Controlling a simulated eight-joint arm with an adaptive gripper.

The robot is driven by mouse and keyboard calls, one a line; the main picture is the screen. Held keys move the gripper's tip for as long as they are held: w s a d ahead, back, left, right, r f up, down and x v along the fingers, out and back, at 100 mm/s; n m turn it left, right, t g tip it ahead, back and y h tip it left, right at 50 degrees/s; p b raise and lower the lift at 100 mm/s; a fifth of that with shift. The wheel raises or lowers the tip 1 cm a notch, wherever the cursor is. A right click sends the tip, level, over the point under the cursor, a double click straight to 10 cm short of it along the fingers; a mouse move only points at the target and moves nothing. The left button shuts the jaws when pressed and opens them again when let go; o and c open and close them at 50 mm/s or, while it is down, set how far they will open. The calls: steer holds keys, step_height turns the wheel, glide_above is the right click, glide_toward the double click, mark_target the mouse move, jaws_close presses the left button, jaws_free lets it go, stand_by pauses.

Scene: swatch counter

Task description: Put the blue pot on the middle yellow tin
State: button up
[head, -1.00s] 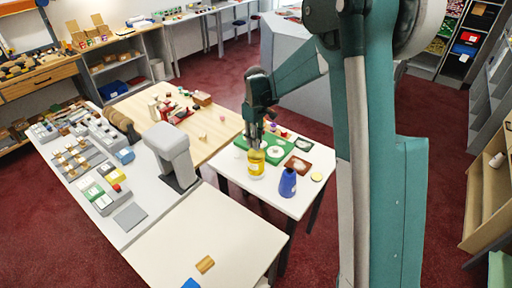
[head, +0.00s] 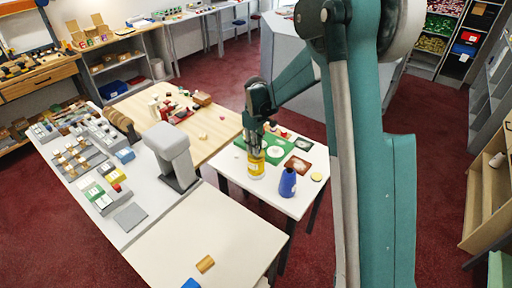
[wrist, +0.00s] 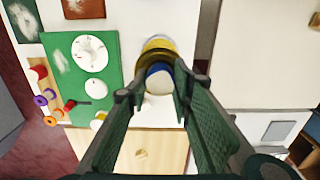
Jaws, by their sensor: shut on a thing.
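A yellow tin (head: 256,167) with a pale label stands on the small white table. My gripper (head: 257,151) points down right over it. In the wrist view my gripper (wrist: 160,80) is shut on the blue pot (wrist: 157,69), which has a pale top. The yellow tin (wrist: 157,45) shows just past the pot. I cannot tell whether pot and tin touch. In the head view the fingers mostly hide the held pot. A blue bottle-like thing (head: 288,183) stands upright to the right of the tin.
A green board (head: 283,145) with white discs lies behind the tin. A brown tray (head: 298,164) and a yellow disc (head: 317,177) lie to the right. A grey device (head: 170,152) stands on the counter at left. The front white table (head: 205,235) is mostly clear.

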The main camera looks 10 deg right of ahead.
steer(key=shift+f, duration=0.1)
steer(key=o, duration=0.9)
step_height(320, 180, up, 12)
steer(key=shift+r, duration=0.15)
stand_by(0.6)
